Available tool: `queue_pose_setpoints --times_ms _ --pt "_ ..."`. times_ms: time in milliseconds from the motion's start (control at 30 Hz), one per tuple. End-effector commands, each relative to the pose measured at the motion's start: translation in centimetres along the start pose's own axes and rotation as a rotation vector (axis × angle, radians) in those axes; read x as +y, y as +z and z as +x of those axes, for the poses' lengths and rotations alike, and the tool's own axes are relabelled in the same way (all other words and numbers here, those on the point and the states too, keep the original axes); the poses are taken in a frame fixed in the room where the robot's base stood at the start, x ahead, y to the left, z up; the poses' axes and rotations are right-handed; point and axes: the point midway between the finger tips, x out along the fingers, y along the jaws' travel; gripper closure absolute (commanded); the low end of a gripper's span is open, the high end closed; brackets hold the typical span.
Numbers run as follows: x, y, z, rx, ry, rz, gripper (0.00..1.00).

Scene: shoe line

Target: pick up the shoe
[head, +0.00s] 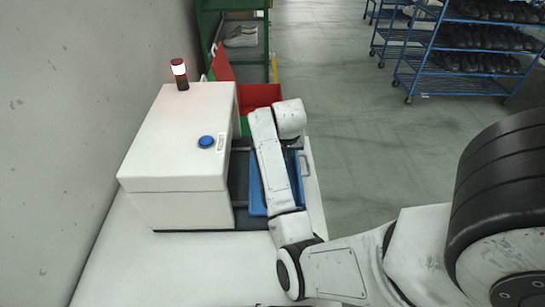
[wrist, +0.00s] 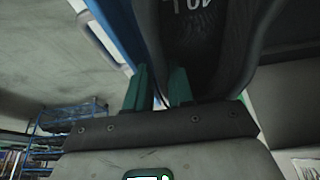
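The dark shoe (wrist: 215,55) fills the upper middle of the wrist view, with pale size marks on its inner sole. My gripper (wrist: 160,90) has two green fingers at the shoe's rim. One finger is outside the rim and the other is in front of the dark opening. The rim lies between them, but I cannot tell whether they press on it. In the head view my arm hides the shoe and fingertips. The blue tray (head: 257,189) lies under my arm, and its edge also shows in the wrist view (wrist: 112,28).
A white machine (head: 178,140) with a blue button (head: 206,141) and a signal lamp (head: 180,73) stands left of my arm. A red bin (head: 259,95) and a green rack (head: 232,25) are behind. Blue shoe racks (head: 470,45) stand far right. The floor between is clear.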

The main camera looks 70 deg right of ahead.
Motion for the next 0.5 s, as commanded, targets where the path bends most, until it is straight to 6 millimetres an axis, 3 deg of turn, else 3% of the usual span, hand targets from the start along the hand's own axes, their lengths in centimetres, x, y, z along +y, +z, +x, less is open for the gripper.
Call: queue_pose_setpoints --times_ms 133,433,500 --pt "-0.05 0.00 1.73 0.003 -0.002 0.002 0.78" --pt "-0.03 -0.12 1.82 0.003 -0.001 0.001 0.78" --pt "-0.03 -0.12 1.82 0.003 -0.001 0.001 0.83"
